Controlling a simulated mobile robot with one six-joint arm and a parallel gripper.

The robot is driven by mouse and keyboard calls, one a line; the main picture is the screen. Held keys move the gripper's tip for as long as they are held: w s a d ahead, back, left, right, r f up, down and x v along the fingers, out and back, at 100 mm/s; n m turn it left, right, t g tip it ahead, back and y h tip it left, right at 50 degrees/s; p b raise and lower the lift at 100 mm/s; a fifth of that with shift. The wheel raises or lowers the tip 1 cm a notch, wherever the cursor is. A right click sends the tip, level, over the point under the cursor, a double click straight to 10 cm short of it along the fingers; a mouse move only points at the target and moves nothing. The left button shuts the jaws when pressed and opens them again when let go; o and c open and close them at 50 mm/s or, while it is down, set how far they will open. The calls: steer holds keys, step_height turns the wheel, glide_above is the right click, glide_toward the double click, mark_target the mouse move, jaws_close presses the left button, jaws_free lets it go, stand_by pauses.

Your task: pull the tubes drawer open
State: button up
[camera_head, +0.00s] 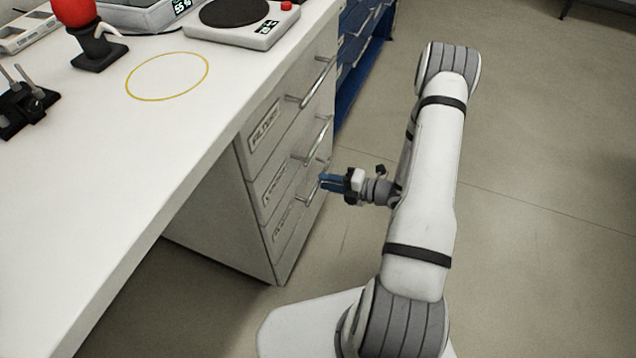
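A grey drawer unit under the bench has a top drawer (290,115) labelled FILTERS, a middle drawer (293,166) and a bottom drawer (285,232). The two lower labels are too small and slanted to read, so I cannot tell which is the tubes drawer. Each drawer has a metal bar handle and all look closed. My gripper (323,182), with blue fingers, is level with the bottom drawer's handle (308,196), its tips at or very near the bar. I cannot tell whether the fingers are around it, touching it or shut.
The white bench top (95,215) overhangs to the left of the drawers. On it are a scale (243,22), a yellow ring marking (168,76) and a red-topped stand (92,45). A blue shelf unit (362,60) stands behind. The floor (540,200) on the right is clear.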

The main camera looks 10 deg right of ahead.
steer(key=shift+b+x, duration=0.3)
steer(key=shift+x, duration=1.25)
steer(key=shift+c, duration=0.4)
jaws_close()
